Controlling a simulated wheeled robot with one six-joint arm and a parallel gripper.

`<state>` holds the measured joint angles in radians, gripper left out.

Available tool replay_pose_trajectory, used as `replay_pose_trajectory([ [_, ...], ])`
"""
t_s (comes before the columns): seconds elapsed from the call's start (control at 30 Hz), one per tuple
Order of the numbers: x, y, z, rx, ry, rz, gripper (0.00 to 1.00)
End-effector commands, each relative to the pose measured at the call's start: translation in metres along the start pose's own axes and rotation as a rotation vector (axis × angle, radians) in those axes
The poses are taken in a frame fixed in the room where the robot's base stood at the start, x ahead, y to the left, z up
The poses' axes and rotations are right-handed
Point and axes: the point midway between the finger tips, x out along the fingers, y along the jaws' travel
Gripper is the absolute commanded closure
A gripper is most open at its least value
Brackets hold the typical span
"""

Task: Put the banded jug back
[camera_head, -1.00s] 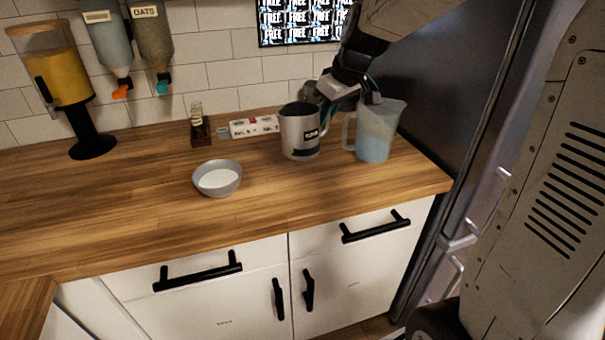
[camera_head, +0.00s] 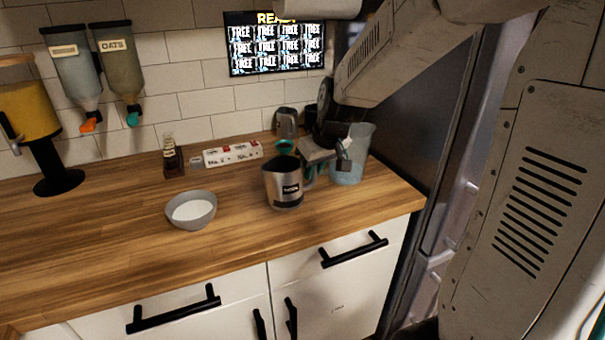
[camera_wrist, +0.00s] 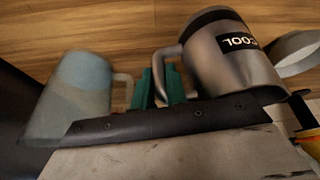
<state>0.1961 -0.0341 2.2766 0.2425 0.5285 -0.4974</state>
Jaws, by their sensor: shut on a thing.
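The banded jug (camera_head: 282,186) is steel with a dark label and dark band. It stands roughly upright at the middle right of the counter, but I cannot tell whether its base touches the wood. My gripper (camera_head: 313,168) is at its right side, shut on its handle. The wrist view shows the jug (camera_wrist: 228,62), its label reading "COOL", and its handle running into the green fingertips of my gripper (camera_wrist: 164,86). The grip point itself is partly hidden.
A translucent bluish jug (camera_head: 350,165) stands close right of my gripper. A grey bowl (camera_head: 190,222) with white contents is left of the jug. Behind are a steel vessel (camera_head: 287,122), a green-rimmed item (camera_head: 285,147) and a white carton (camera_head: 232,154). The front left counter is clear.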

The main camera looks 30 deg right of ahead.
Motion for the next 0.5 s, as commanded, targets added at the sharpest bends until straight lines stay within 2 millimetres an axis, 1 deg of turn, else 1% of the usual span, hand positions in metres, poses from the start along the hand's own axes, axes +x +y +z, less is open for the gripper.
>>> replay_pose_trajectory([
  [0.03, 0.007, 0.003, -0.011, 0.0, -0.001, -0.001, 1.0],
  [0.1, 0.013, 0.007, -0.023, 0.0, -0.001, -0.001, 1.0],
  [0.2, 0.02, 0.01, -0.035, -0.001, -0.001, -0.001, 1.0],
  [0.43, 0.027, 0.014, -0.05, -0.002, -0.001, -0.001, 1.0],
  [0.5, 0.036, 0.013, -0.045, -0.001, -0.004, -0.002, 1.0],
])
